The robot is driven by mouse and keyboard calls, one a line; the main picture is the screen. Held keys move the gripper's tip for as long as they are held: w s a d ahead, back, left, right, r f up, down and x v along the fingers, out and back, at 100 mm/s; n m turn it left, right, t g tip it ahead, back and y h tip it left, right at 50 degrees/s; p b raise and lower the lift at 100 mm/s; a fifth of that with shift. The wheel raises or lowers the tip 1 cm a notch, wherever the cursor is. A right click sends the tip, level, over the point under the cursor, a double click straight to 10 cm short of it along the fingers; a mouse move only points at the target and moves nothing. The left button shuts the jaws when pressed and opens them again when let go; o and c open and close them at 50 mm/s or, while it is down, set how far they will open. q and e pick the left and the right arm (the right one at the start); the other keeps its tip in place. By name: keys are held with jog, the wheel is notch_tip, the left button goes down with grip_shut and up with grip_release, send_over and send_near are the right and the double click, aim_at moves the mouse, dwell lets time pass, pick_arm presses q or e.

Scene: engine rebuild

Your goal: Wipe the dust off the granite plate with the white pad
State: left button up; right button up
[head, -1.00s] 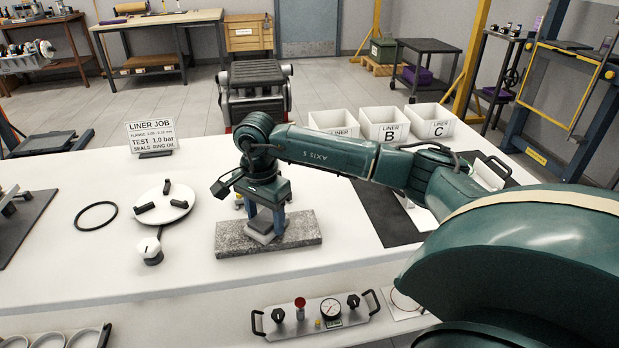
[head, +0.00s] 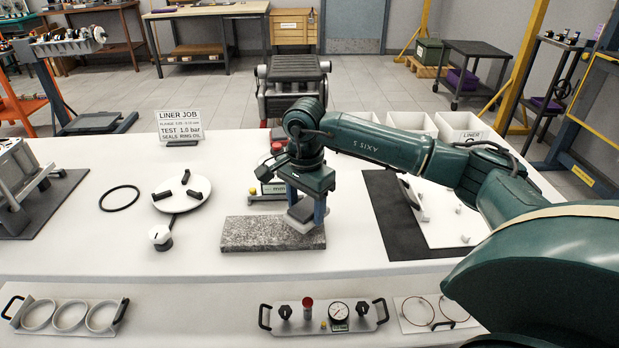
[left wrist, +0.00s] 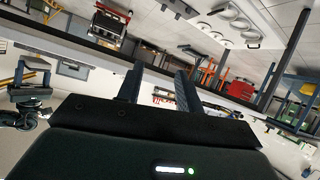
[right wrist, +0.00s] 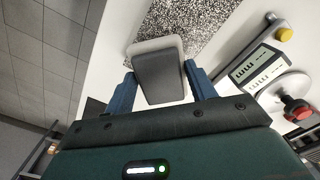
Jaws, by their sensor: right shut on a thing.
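The speckled grey granite plate (head: 262,236) lies near the table's front edge in the head view; it also shows in the right wrist view (right wrist: 210,22). My right gripper (head: 308,208) is over the plate's right end. It is shut on the grey block-shaped back of the white pad (right wrist: 160,78), whose pale rim shows between the fingers. The pad is low at the plate's surface; I cannot tell if it touches. Dust cannot be told from the stone's speckle. My left gripper (left wrist: 159,85) shows only in the left wrist view, fingers apart and empty.
A scale-like device with a red knob (head: 277,147) stands just behind the plate. A dark mat (head: 382,190) lies to the right. The table between is clear.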

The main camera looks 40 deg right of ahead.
jog(key=shift+r+p, duration=1.6)
jog(key=shift+r, duration=1.1)
